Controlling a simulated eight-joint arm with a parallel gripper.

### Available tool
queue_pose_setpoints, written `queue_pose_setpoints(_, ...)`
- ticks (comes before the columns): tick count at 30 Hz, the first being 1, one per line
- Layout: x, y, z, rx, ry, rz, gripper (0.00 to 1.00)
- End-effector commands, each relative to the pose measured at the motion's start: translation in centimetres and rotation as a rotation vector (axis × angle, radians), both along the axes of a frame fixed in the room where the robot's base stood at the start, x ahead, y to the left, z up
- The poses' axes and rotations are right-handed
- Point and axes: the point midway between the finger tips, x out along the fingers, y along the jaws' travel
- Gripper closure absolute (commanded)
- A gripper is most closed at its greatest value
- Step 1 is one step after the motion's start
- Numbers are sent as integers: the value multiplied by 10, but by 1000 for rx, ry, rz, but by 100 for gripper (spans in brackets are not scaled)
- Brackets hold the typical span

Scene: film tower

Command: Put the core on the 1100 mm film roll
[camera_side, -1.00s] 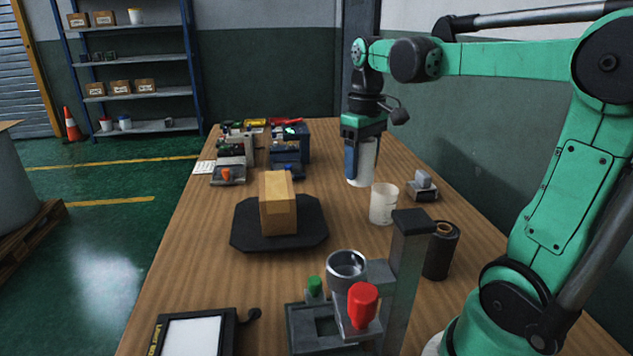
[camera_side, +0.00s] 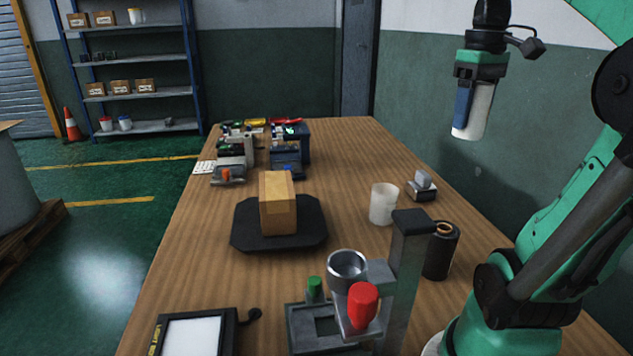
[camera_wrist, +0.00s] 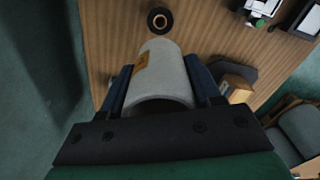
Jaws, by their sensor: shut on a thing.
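My gripper (camera_side: 473,112) is high at the right, above and behind the table's right edge. It is shut on a white hollow tube (camera_side: 475,122), which hangs slightly tilted, clear of the table. In the wrist view the tube (camera_wrist: 160,75) sits between both dark fingers and carries an orange label. It may be the core. A black roll with a brown centre (camera_side: 440,250) stands upright on the table; it also shows in the wrist view (camera_wrist: 160,20). A large pale cylinder (camera_side: 15,190) stands on a pallet at the far left. No readable marking shows which is the 1100 mm roll.
A translucent white cup (camera_side: 384,204) stands behind the black roll. A cardboard box (camera_side: 278,205) sits on a dark tray (camera_side: 245,235). A grey press with a red knob (camera_side: 362,306) stands in front. Several devices (camera_side: 290,145) fill the table's far end.

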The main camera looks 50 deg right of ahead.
Motion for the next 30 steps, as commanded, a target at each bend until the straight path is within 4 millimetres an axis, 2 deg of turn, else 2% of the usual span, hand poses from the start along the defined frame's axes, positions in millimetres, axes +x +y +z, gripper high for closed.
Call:
queue_pose_setpoints(6, 0, 0, -58, 0, 0, 0, 95)
queue_pose_setpoints(13, 1, 0, -110, 0, 0, 0, 95)
queue_pose_setpoints(30, 1, 0, -166, 0, 0, 0, 95)
